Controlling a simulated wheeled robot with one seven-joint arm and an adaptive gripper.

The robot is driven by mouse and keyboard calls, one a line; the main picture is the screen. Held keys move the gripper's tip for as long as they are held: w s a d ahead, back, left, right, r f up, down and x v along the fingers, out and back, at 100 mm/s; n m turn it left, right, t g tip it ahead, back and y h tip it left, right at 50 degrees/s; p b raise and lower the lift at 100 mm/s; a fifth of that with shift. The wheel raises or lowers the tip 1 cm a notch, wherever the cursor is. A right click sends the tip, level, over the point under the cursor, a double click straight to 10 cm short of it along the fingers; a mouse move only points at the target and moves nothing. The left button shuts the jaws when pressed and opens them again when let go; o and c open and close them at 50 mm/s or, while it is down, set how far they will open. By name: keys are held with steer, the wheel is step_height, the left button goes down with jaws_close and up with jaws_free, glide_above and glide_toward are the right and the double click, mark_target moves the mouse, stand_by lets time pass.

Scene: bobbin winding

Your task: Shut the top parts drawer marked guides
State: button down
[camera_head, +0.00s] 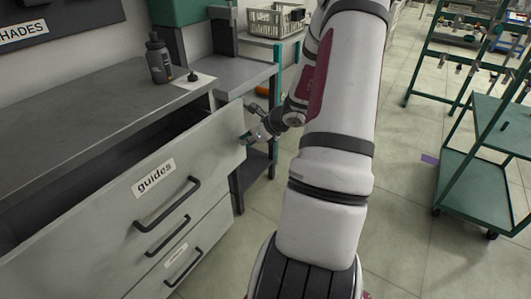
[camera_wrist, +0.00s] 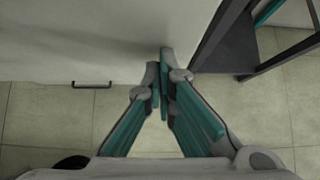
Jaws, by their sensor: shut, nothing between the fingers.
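The top drawer (camera_head: 118,198), marked "guides" on a white label (camera_head: 154,178), stands pulled out from the grey cabinet in the head view. A dark gap shows behind its front panel. Its black bar handle (camera_head: 168,204) is below the label. My gripper (camera_head: 250,137) is at the right end of the drawer front, near its upper corner. In the wrist view, my gripper's teal fingers (camera_wrist: 164,62) are together and empty, with the tips at the pale panel (camera_wrist: 85,40). I cannot tell whether they touch it.
A dark bottle (camera_head: 158,58) stands on the cabinet top (camera_head: 75,108). Lower drawers with black handles (camera_head: 183,266) are below. A dark side table (camera_head: 232,73) is beyond the cabinet.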

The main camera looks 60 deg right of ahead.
steer(key=w, duration=1.1)
steer(key=shift+w, duration=0.3)
steer(key=shift+w+r, duration=0.1)
steer(key=shift+w, duration=0.1)
steer(key=shift+a, duration=0.1)
